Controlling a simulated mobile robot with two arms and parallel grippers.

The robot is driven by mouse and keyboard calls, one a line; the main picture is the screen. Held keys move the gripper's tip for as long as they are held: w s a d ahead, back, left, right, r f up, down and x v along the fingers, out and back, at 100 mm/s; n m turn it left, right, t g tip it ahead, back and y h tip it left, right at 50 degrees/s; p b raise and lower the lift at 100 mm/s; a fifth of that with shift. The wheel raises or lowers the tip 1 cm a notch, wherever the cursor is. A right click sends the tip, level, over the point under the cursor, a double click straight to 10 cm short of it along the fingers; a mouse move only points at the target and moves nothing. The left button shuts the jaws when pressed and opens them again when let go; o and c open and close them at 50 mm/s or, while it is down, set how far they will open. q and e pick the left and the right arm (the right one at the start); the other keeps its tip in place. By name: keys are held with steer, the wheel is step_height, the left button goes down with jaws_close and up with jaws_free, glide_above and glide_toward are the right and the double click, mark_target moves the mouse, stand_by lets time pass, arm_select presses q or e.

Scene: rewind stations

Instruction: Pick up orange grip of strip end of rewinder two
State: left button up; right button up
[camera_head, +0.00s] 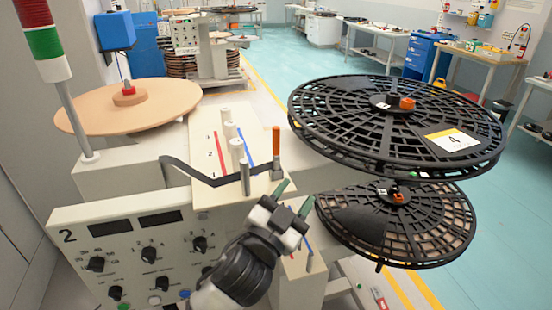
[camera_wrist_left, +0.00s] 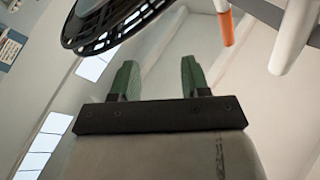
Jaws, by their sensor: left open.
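The orange grip (camera_head: 276,140) stands upright at the end of the dark strip (camera_head: 205,179), on the pale top plate of rewinder two (camera_head: 62,218). The strip runs from the left and passes by a grey post. My left gripper (camera_head: 293,198) is open and empty, below and slightly right of the grip, apart from it. In the left wrist view the two green fingers (camera_wrist_left: 160,80) are spread with nothing between them. The orange grip (camera_wrist_left: 227,27) shows there at the upper right, beyond the fingers and outside the gap. My right gripper is not in view.
A large black reel (camera_head: 350,125) marked 4 overhangs just right of the grip, with a second black reel (camera_head: 440,225) below it. White rollers (camera_head: 237,150) stand left of the grip. A tan disc (camera_head: 165,103) and signal tower (camera_head: 45,45) are at left.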

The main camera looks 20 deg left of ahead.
arm_select(q)
steer(key=s+d+r+m+g+h, duration=0.3)
steer(key=d+r+m+g+h, duration=0.8)
steer(key=m+h, duration=0.75)
steer(key=m+g+y, duration=0.4)
steer(key=m+y, duration=0.6)
steer(key=y, duration=1.4)
glide_toward(275, 132)
steer(key=x, duration=0.2)
steer(key=shift+g, duration=0.3)
steer(key=x, duration=0.2)
steer(key=p+x, duration=0.2)
steer(key=x, duration=0.1)
steer(key=shift+w+a+f, duration=0.2)
steer(key=shift+w, duration=0.2)
steer(key=p+x, duration=0.1)
steer(key=x, duration=0.3)
steer(key=shift+w+d+f+p, duration=0.1)
steer(key=shift+d+f+p, duration=0.05)
steer(key=shift+f+p, duration=0.25)
steer(key=shift+r, duration=0.1)
jaws_close()
